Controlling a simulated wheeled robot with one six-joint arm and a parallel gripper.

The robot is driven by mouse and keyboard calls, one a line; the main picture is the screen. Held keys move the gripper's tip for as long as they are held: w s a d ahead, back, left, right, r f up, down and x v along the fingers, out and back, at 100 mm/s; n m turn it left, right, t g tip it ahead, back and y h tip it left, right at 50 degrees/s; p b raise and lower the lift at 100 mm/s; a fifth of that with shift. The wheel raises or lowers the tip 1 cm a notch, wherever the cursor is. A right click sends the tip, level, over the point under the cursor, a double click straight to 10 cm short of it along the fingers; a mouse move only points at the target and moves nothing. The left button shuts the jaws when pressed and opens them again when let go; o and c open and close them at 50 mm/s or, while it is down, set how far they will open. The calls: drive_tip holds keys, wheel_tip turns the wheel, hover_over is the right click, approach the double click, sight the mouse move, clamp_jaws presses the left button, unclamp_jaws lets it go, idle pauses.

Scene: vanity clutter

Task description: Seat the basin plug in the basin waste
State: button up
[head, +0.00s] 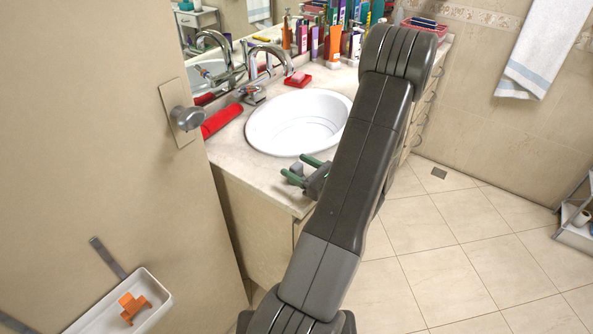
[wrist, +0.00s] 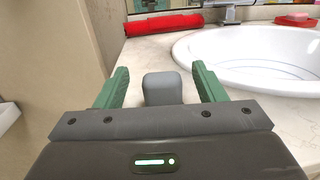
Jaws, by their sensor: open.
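My gripper (head: 295,165) is low over the front edge of the counter, near the front rim of the white basin (head: 290,113). Its two green fingers are apart and open, as the wrist view also shows (wrist: 160,68). A small grey rounded block (wrist: 163,88) stands between the fingers with a gap on each side; it also shows in the head view (head: 296,169). It may be the basin plug, but I cannot tell for certain. Its lower part is hidden by my gripper. The basin (wrist: 262,55) looks empty, and I cannot make out the waste opening.
A chrome tap (head: 268,55) stands behind the basin. A red rolled item (head: 222,121) lies left of it, and a red soap dish (head: 298,81) sits behind. Bottles crowd the back. A door with a knob (head: 187,117) and a white tray (head: 95,318) are left.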

sight(293, 164)
drive_tip(key=shift+p+x, duration=0.3)
drive_tip(key=shift+x, duration=1.25)
drive_tip(key=shift+f, duration=0.1)
drive_tip(key=shift+c, duration=0.2)
drive_tip(key=c, duration=1.1)
drive_tip(key=shift+o, duration=0.2)
